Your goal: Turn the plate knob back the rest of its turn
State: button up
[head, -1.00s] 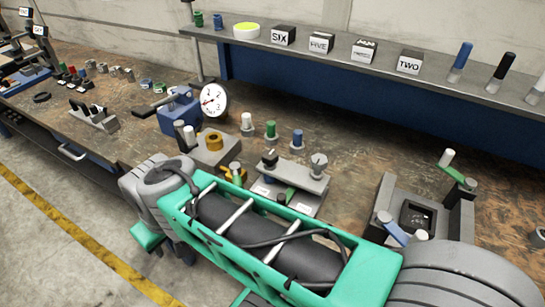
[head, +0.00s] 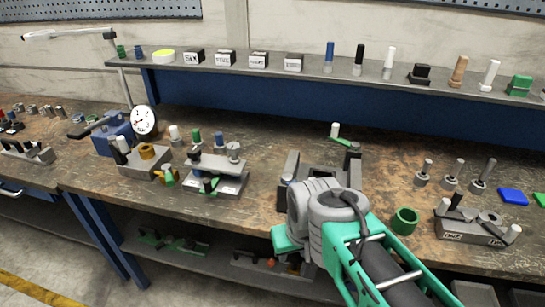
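A small grey stand with a flat top plate (head: 205,163) sits on the bench left of centre. A round grey knob (head: 233,150) stands upright at the right end of its top plate, and a green part shows below. I cannot tell for sure that this is the plate knob, or how far it is turned. My arm fills the lower right, its grey joint and green link in front of a dark grey bracket fixture (head: 291,165). My gripper does not show, so its opening and anything in it are hidden.
A blue vise (head: 112,138) with a dial gauge (head: 144,120) and a block with a brass ring (head: 147,151) stand left. A green ring (head: 404,221) and several grey pegs stand right. A raised shelf (head: 300,75) holding labelled blocks runs behind.

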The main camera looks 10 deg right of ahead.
aim_at(193, 152)
jog(key=u, duration=0.3)
jog(key=i, duration=0.55)
jog(key=u, duration=0.25)
jog(key=k, duration=0.55)
jog(key=u, duration=0.6)
jog(key=i, duration=1)
jog(key=u, duration=0.6)
